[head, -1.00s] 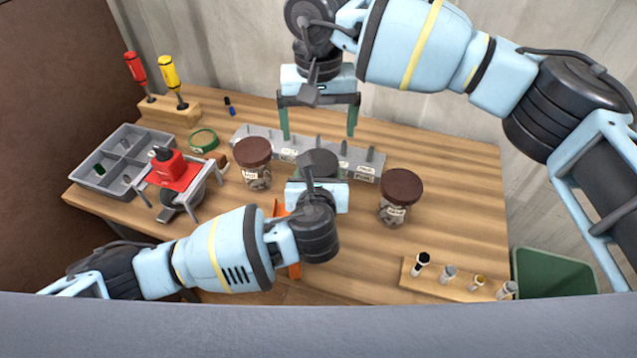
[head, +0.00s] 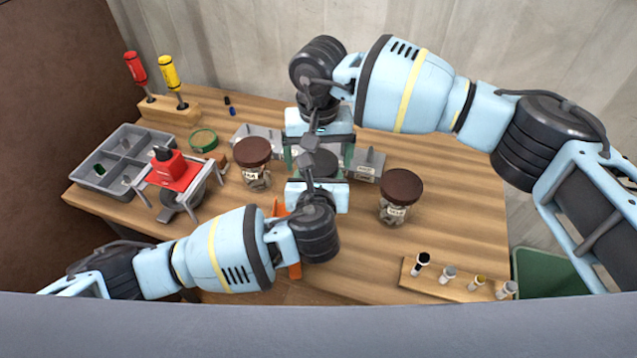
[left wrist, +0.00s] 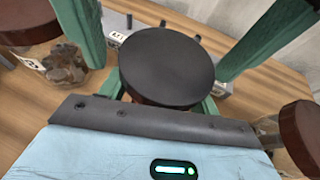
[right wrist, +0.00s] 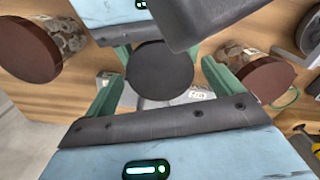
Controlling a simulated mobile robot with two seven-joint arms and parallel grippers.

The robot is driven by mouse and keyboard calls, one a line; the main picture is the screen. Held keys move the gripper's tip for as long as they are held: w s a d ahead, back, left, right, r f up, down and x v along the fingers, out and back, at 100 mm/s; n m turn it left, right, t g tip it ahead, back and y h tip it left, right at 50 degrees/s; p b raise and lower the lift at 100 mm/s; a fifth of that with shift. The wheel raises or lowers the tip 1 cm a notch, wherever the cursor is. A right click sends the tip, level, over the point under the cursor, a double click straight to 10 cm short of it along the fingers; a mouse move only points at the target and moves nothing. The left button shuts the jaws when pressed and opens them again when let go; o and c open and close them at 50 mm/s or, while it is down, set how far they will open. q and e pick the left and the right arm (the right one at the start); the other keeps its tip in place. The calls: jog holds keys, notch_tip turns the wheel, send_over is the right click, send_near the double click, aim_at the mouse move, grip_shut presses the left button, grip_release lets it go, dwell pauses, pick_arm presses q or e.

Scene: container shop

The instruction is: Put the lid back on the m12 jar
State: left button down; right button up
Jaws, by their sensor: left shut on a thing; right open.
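A round black lid (head: 320,164) lies flat between my two grippers near the middle of the bench. It also shows in the left wrist view (left wrist: 167,68) and the right wrist view (right wrist: 160,70). My left gripper (head: 319,180) is shut on what looks like the jar under this lid. The jar's body and label are mostly hidden, and I cannot tell whether the lid is fully seated. My right gripper (head: 319,157) is open, its green fingers apart on either side of the lid, reaching in from the back.
Brown-lidded jars stand left (head: 254,153) and right (head: 402,187) of the grippers. A grey labelled rack (head: 368,164) is behind. A red-topped stand (head: 173,173), grey divided tray (head: 120,155) and screwdriver block (head: 170,112) are left. A vial rack (head: 452,282) and green bin (head: 556,275) are right.

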jog(key=shift+c, duration=0.2)
jog(key=c, duration=1)
jog(key=shift+m, duration=1.6)
jog(key=shift+c, duration=0.2)
jog(key=o, duration=1.1)
jog(key=shift+r, duration=0.15)
jog(key=shift+r, duration=2.15)
